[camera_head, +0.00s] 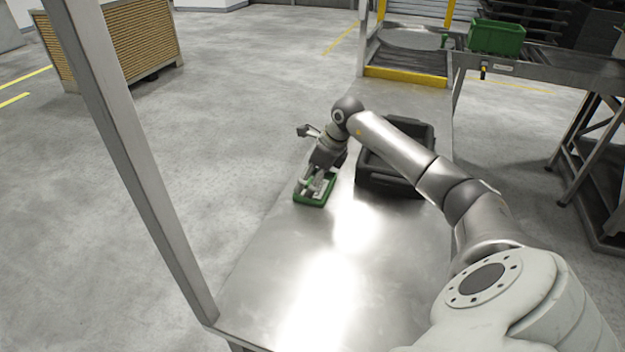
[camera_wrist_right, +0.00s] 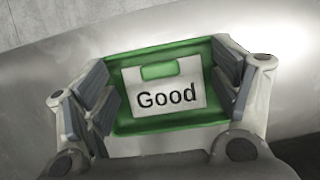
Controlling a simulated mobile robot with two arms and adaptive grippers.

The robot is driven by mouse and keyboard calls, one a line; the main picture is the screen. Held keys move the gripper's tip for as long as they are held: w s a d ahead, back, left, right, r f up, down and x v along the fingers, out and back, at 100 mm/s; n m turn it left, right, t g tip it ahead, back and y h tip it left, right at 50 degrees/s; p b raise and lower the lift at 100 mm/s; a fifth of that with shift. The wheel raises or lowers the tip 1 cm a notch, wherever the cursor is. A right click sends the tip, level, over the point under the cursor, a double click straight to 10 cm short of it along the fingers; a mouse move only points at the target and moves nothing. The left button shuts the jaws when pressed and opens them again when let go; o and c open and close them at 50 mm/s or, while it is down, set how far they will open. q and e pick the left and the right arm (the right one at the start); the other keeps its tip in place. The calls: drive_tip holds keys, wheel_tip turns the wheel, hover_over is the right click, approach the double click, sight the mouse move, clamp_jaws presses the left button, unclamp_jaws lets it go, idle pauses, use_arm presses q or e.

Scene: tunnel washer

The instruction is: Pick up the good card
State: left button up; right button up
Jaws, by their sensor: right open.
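The good card (camera_wrist_right: 165,92) is a white card with the black word "Good" and a green tab. It lies in a small green tray (camera_wrist_right: 200,55). In the head view the green tray (camera_head: 312,202) sits on the metal table near its left edge, and the gripper mostly hides the card. My right gripper (camera_head: 314,186) is right over the tray, pointing down. In the right wrist view my right gripper (camera_wrist_right: 165,100) is open, with one finger on each side of the card and a gap on both sides. My left gripper is not in view.
A black crate (camera_head: 372,178) stands on the metal table (camera_head: 270,290) just right of the tray, under my right arm. The table's front part is clear. A metal post (camera_head: 130,160) rises at the left. A green bin (camera_head: 497,37) stands on a conveyor behind.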

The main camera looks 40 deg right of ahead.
drive_tip(key=c, duration=0.6)
drive_tip(key=shift+c, duration=0.2)
